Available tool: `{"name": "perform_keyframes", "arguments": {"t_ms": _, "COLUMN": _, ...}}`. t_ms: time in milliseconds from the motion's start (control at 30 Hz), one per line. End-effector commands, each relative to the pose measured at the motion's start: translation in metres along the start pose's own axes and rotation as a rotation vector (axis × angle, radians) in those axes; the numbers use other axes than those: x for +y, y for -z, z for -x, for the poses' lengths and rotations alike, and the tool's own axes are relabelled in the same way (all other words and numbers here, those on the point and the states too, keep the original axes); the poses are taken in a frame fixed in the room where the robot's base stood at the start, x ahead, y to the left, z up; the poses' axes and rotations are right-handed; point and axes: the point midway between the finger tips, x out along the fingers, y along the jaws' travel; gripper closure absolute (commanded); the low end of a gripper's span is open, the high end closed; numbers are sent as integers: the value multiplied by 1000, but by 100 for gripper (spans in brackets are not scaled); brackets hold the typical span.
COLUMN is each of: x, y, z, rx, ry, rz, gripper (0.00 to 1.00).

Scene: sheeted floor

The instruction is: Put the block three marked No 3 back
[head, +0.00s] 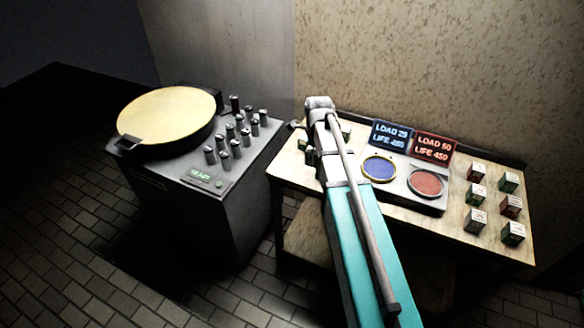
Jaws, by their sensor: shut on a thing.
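Several small blocks with pale, marked tops stand in two columns on the right of the wooden table (459,235). They include a top-left block (477,172), a top-right block (508,182), a middle-right block (511,206) and a bottom-right block (513,233). Their marks are too small to read, so I cannot tell which is No 3. My gripper (306,150) is over the table's left end, largely hidden behind my own arm. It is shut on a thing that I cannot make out.
A grey panel with a blue disc (380,168) and a red disc (426,183) lies mid-table. Behind it stand a blue sign (390,135) and a red sign (433,147). Left is a dark machine (205,185) with a pale round top and several metal cylinders. A wall closes the back.

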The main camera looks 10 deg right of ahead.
Motion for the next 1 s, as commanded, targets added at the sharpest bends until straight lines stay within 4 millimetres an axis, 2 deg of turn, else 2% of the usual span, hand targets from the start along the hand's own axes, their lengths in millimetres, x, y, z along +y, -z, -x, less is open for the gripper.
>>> {"name": "perform_keyframes", "arguments": {"t_ms": 133, "x": 6, "y": 7, "z": 0, "rx": 0, "ry": 0, "rz": 0, "gripper": 87}}
{"name": "perform_keyframes", "arguments": {"t_ms": 567, "x": 6, "y": 6, "z": 0, "rx": 0, "ry": 0, "rz": 1, "gripper": 87}}
{"name": "perform_keyframes", "arguments": {"t_ms": 767, "x": -2, "y": -6, "z": -8, "rx": 0, "ry": 0, "rz": 3, "gripper": 87}}
{"name": "perform_keyframes", "arguments": {"t_ms": 1000, "x": -23, "y": -39, "z": -26, "rx": 0, "ry": 0, "rz": 3, "gripper": 87}}
